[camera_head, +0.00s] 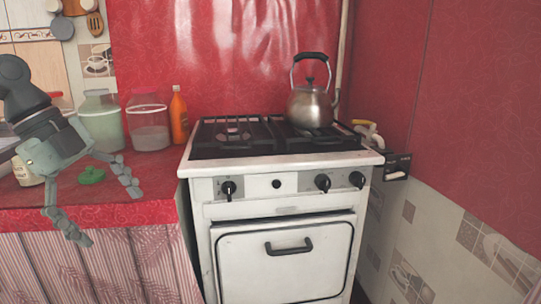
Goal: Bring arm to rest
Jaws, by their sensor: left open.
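My left arm comes in from the left edge, and my left gripper (103,212) hangs in front of the red counter's front edge. Its two fingers are spread wide apart with nothing between them. One finger reaches right over the counter top, and the other points down before the striped curtain. A small green object (91,175) lies on the counter behind the gripper, apart from the fingers as far as I can tell. My right gripper does not show.
A white stove (284,255) stands right of the counter with a steel kettle (311,105) on its back right. Jars, including a clear jar (149,135), and an orange bottle (179,116) line the counter's back. The red counter (150,211) is clear at its right front.

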